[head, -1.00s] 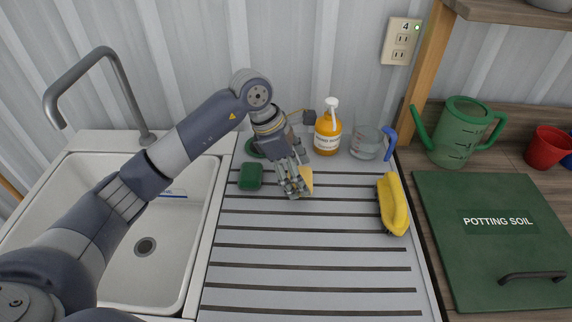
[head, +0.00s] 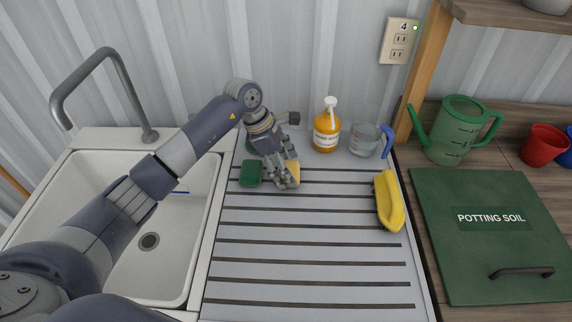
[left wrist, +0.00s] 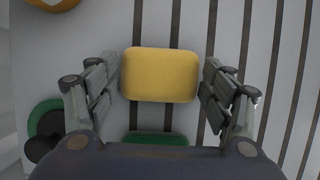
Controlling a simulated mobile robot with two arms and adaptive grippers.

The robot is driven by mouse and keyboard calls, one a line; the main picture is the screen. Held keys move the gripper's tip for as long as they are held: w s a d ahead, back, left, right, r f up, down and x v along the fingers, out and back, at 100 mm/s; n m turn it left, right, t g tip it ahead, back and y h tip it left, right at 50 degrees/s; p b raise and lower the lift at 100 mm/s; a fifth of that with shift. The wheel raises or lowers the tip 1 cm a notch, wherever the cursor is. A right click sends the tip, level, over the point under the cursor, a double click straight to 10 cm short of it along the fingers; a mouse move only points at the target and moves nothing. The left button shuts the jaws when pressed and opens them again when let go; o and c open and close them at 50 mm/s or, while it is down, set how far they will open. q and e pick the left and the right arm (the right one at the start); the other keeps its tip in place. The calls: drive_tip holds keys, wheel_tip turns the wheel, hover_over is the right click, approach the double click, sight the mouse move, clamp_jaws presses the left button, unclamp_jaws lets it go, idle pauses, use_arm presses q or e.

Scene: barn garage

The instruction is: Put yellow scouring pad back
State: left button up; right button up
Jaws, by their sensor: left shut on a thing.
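The yellow scouring pad (left wrist: 160,75) lies between the two fingers of my left gripper (left wrist: 160,85) in the left wrist view. In the head view the pad (head: 292,170) shows only partly beside the fingers of my left gripper (head: 284,181), low over the slatted drainboard. The gripper is shut on the pad. I cannot tell whether the pad touches the board. A green scouring pad (head: 251,173) lies just left of the gripper on the board; it shows partly in the left wrist view (left wrist: 155,138). My right gripper is not in view.
Behind the gripper stand an orange pump bottle (head: 326,130) and a clear cup (head: 364,139). A yellow brush (head: 389,203) lies on the right. The sink (head: 150,241) is on the left. The front of the drainboard (head: 300,262) is clear.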

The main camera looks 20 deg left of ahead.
use_arm(q)
drive_tip(key=o, duration=0.5)
drive_tip(key=shift+f, duration=0.15)
drive_tip(key=o, duration=0.4)
drive_tip(key=shift+o, duration=0.2)
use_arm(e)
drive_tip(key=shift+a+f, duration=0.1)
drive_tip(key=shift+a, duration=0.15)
use_arm(q)
drive_tip(key=shift+r, duration=0.35)
drive_tip(key=b+v, duration=0.1)
drive_tip(key=v, duration=1)
drive_tip(key=shift+a+r+b, duration=0.2)
drive_tip(key=shift+r+b, duration=0.15)
drive_tip(key=shift+b, duration=0.05)
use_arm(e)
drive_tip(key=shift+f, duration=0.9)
